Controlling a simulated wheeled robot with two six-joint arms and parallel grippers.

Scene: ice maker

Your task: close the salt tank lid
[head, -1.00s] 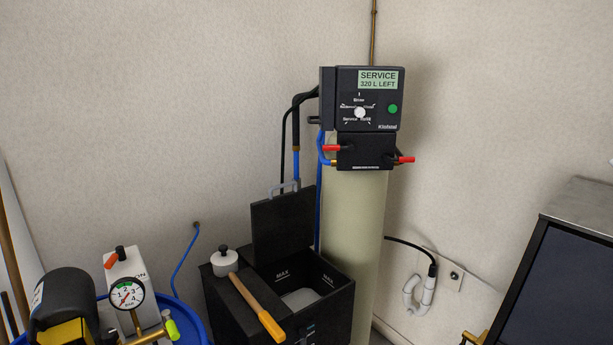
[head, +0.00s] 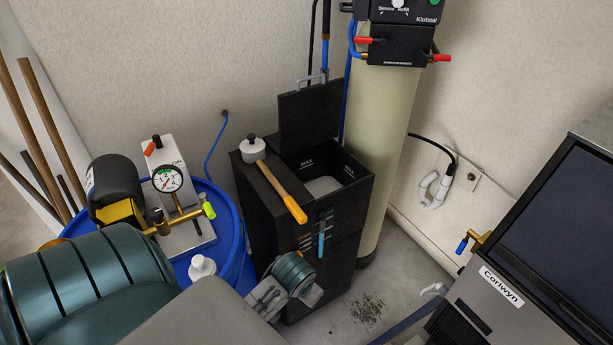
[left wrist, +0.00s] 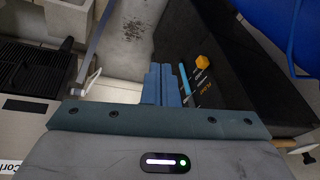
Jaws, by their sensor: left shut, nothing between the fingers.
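The salt tank (head: 335,215) is a tall black box in the middle of the head view. Its black lid (head: 310,115) stands open, nearly upright at the back edge, with a grey handle (head: 312,78) on top. The open top shows a pale interior and MAX marks. My left arm comes in from the lower left, its wrist in front of the tank's lower front. My left gripper (left wrist: 161,82) shows in the left wrist view with its blue-grey fingers together and empty, beside the tank's black front (left wrist: 235,75). My right gripper is not in view.
A blue barrel (head: 228,215) with a pump and gauge stands left. A pale column (head: 385,150) stands behind right. The ice maker (head: 520,285) is at right.

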